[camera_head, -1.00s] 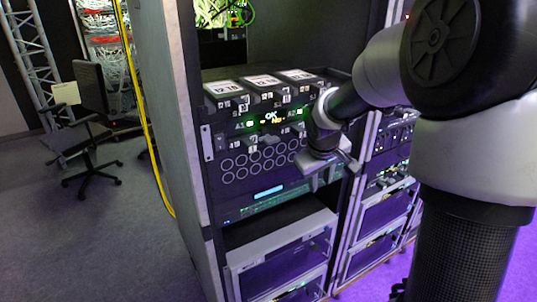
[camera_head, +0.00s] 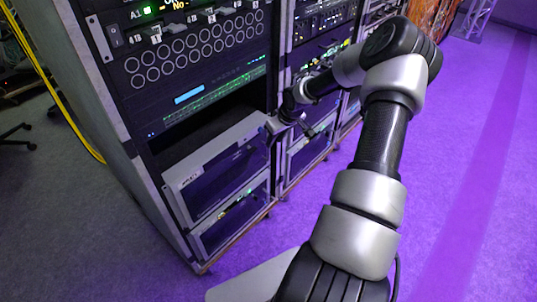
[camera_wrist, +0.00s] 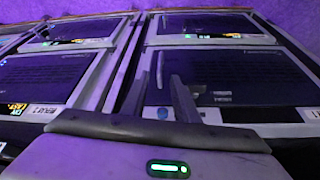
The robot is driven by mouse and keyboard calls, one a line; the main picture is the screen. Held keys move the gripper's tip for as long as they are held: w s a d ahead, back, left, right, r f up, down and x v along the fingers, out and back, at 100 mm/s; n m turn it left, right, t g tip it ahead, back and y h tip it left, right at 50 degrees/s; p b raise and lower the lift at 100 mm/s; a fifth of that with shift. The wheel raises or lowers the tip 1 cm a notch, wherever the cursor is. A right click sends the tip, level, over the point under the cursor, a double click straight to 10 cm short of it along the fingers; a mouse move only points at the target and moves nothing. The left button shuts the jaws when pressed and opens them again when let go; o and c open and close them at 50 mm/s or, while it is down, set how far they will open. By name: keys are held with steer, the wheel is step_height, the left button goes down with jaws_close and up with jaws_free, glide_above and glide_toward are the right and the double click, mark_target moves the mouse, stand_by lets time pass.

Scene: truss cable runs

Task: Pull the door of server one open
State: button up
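In the head view, two server units with pale-framed dark glass doors sit low in the near rack. The upper server door (camera_head: 225,172) appears closed; its small label is too blurred to read, so I cannot tell which unit is server one. My gripper (camera_head: 273,128) is at this door's upper right corner. In the wrist view, the two dark fingers of my gripper (camera_wrist: 160,95) stand apart, pointing at the door glass (camera_wrist: 215,75). A slim pale upright handle (camera_wrist: 160,70) shows just beyond the gap between the fingers. Contact cannot be told.
A lower server (camera_head: 230,218) sits beneath, near the floor. A neighbouring rack (camera_head: 305,150) stands close on the right. A yellow cable (camera_head: 62,100) hangs on the left of the rack side panel. The purple-lit floor (camera_head: 470,180) is clear on the right.

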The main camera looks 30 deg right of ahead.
mark_target(269, 150)
steer(key=b+x, duration=0.2)
steer(key=x, duration=0.8)
steer(key=shift+w+a+f, duration=0.1)
steer(key=shift+w+f, duration=0.05)
steer(key=shift+f, duration=0.2)
jaws_close()
stand_by(0.8)
